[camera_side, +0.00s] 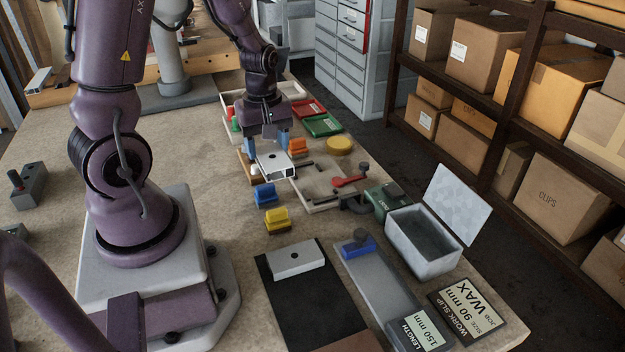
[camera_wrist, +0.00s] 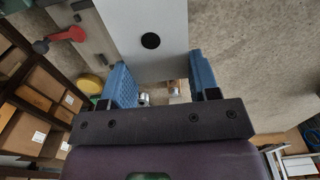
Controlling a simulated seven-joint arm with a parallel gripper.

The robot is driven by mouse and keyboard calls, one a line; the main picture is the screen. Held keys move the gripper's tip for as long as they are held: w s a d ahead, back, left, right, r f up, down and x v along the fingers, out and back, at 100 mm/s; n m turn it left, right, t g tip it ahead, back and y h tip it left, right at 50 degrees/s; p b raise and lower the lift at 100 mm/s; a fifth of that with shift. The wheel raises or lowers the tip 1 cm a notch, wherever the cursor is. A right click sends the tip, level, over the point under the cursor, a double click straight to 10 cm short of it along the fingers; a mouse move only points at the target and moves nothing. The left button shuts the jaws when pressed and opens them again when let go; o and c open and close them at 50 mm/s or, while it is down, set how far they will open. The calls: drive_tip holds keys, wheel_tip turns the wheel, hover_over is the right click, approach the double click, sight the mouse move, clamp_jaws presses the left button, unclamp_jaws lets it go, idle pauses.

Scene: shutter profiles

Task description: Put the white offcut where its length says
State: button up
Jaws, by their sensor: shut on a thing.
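My gripper (camera_side: 267,147) is shut on a white hollow profile (camera_side: 277,166) with a dark hole in its top face. In the side view the profile is level, near the left edge of a pale fixture board (camera_side: 322,203); I cannot tell whether it touches anything below. In the wrist view the white profile (camera_wrist: 155,22) lies between the blue fingers (camera_wrist: 163,85). A second white piece (camera_side: 296,256) with a hole lies on a black mat (camera_side: 300,305). A grey length plate (camera_side: 376,282) has a blue stop (camera_side: 357,246) and a label (camera_side: 420,330) reading "LENGTH 150 mm".
A red-handled clamp (camera_side: 348,181) sits on the board. Yellow (camera_side: 278,219) and blue (camera_side: 266,194) blocks stand close by. Red (camera_side: 309,108) and green (camera_side: 323,126) trays lie behind.

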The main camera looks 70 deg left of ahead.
drive_tip(key=w+a+f, duration=0.4)
drive_tip(key=w+a, duration=0.1)
drive_tip(key=w, duration=0.2)
hover_over(308, 174)
drive_tip(key=f, duration=0.5)
drive_tip(key=shift+s+d, duration=0.15)
drive_tip(key=shift+s, duration=0.2)
drive_tip(key=shift+w+a+f, duration=0.2)
drive_tip(key=shift+w+f, duration=0.15)
drive_tip(key=shift+f, duration=1.65)
drive_tip(key=shift+f, duration=0.1)
